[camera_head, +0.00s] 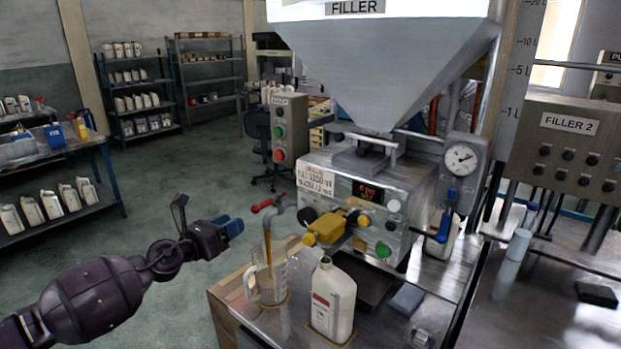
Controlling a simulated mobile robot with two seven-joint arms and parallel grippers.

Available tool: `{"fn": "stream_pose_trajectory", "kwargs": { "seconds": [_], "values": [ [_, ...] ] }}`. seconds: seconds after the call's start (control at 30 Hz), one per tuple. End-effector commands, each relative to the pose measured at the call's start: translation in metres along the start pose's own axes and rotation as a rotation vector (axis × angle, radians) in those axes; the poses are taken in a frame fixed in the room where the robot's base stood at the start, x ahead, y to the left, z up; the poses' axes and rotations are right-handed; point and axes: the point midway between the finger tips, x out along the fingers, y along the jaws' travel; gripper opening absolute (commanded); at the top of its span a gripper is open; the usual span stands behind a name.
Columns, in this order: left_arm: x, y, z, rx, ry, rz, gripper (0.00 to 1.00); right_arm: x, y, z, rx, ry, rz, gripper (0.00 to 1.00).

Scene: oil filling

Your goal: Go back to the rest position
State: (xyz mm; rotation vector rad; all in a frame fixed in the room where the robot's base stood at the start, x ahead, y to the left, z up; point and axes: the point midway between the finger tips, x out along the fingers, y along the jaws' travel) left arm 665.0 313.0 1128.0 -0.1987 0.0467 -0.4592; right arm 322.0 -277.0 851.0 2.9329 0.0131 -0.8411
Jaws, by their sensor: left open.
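My left arm comes in from the lower left, and its gripper (229,225) is at the left of the filler bench, apart from everything. Its jaws are open and hold nothing, with blue parts at the end. My right gripper is not in view. The filler machine (352,185) stands on the bench under a grey hopper (385,65). A clear jug (268,279) stands under the spout with the red handle (266,204), and a yellowish stream or rod shows in it. A white bottle with a red label (333,302) stands upright right of the jug.
A control box (289,128) with red and green buttons stands behind the bench. A yellow valve handle (327,228) juts from the machine's front. A second panel marked FILLER 2 (568,150) is at the right. Shelves with bottles (137,95) are at the back left. The floor (190,170) is clear.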

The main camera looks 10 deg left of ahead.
Motion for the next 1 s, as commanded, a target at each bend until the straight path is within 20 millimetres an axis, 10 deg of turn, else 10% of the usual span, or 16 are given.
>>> {"fn": "stream_pose_trajectory", "kwargs": {
  "seconds": [0.43,1.0],
  "values": [
    [0.001,-0.020,0.016,-0.847,-0.144,0.026,0.43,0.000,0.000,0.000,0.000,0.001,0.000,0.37],
    [-0.125,-0.075,-0.179,-2.433,-0.366,0.355,0.43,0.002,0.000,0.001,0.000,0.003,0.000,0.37]
  ]
}}
